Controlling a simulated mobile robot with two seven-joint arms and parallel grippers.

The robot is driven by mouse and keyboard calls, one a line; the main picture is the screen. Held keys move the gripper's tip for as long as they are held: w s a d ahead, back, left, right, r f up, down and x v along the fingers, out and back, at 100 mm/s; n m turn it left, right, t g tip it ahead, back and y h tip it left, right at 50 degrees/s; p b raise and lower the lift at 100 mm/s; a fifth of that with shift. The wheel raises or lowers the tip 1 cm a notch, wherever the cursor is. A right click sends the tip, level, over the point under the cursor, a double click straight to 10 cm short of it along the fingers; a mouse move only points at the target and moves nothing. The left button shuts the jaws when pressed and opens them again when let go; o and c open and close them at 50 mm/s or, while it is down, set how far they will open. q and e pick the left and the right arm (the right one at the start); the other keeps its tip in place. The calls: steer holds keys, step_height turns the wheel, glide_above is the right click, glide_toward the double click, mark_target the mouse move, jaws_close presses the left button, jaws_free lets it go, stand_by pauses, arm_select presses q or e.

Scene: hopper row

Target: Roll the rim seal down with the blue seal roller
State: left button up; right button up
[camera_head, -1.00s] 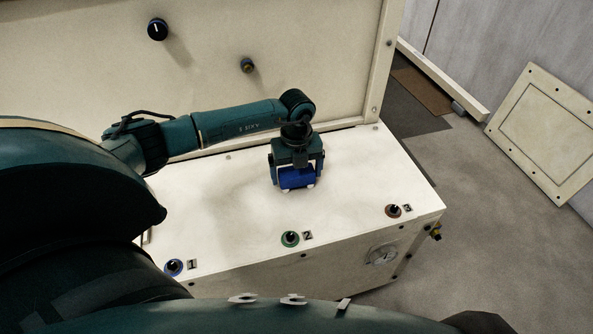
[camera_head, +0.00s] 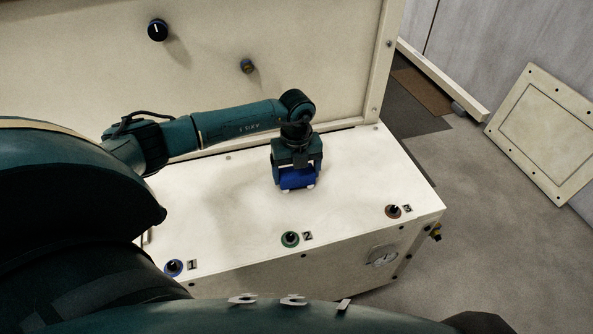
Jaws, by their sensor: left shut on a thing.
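My left gripper (camera_head: 297,168) reaches in from the left and points down over the cream cabinet top. It is shut on the blue seal roller (camera_head: 298,179), whose blue body shows between the fingers with small white ends at its lower edge. The roller is at or just above the top surface; I cannot tell whether it touches. I cannot make out the rim seal in this view. My right gripper is not in view.
The cabinet top (camera_head: 220,210) carries a blue-ringed knob (camera_head: 174,267), a green one (camera_head: 290,239) and a red one (camera_head: 394,211) along its front. An upright panel (camera_head: 210,60) stands behind. A framed panel (camera_head: 545,130) lies at the right.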

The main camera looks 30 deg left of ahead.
mark_target(297, 171)
arm_select(q)
step_height(297, 171, up, 6)
steer(key=p, duration=0.5)
steer(key=shift+r, duration=0.1)
stand_by(0.4)
